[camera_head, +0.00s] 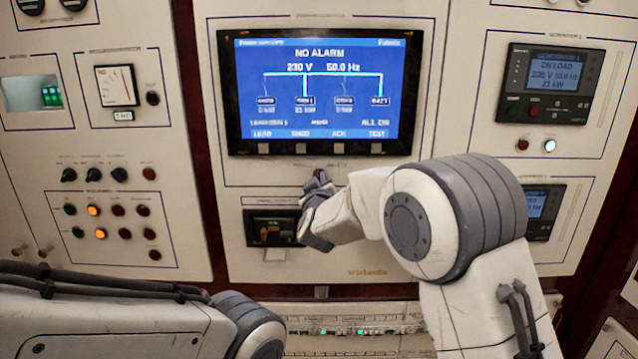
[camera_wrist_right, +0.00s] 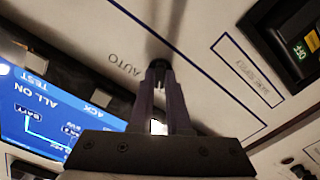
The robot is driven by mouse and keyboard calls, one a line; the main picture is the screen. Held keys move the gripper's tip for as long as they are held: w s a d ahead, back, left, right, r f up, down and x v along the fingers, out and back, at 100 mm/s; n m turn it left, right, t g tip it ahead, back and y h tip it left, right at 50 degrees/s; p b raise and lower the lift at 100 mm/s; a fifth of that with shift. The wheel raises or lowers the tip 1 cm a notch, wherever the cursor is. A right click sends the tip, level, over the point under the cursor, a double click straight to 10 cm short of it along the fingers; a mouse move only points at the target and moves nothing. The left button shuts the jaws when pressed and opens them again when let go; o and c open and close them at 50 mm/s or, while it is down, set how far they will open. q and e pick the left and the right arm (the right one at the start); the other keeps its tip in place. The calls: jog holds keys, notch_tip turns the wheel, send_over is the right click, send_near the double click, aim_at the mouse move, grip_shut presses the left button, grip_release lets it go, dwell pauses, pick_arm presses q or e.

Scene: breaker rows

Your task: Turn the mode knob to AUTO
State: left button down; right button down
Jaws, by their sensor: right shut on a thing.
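The mode knob (camera_wrist_right: 158,65) is a small dark knob on the cream panel, just below the large screen. My right gripper (camera_head: 318,184) reaches it from the right in the head view. In the right wrist view the two dark fingers (camera_wrist_right: 159,78) are shut on the knob, which is mostly hidden between them. The label AUTO (camera_wrist_right: 125,65) is printed on the panel beside the knob and appears upside down there. Where the knob's pointer aims cannot be made out. My left arm crosses the lower left, but its gripper is out of view.
The large blue screen (camera_head: 318,85) reads NO ALARM and sits directly above the knob. A recessed breaker box (camera_head: 272,229) is below and left of my gripper. Several selector knobs and lamps (camera_head: 106,204) fill the left panel. Generator displays (camera_head: 552,82) stand at the right.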

jog(key=shift+m+b, duration=4.5)
jog(key=shift+m, duration=2.1)
jog(key=c, duration=0.9)
grip_release()
jog(key=s+b, duration=0.2)
jog(key=s, duration=0.8)
jog(key=shift+s, duration=0.25)
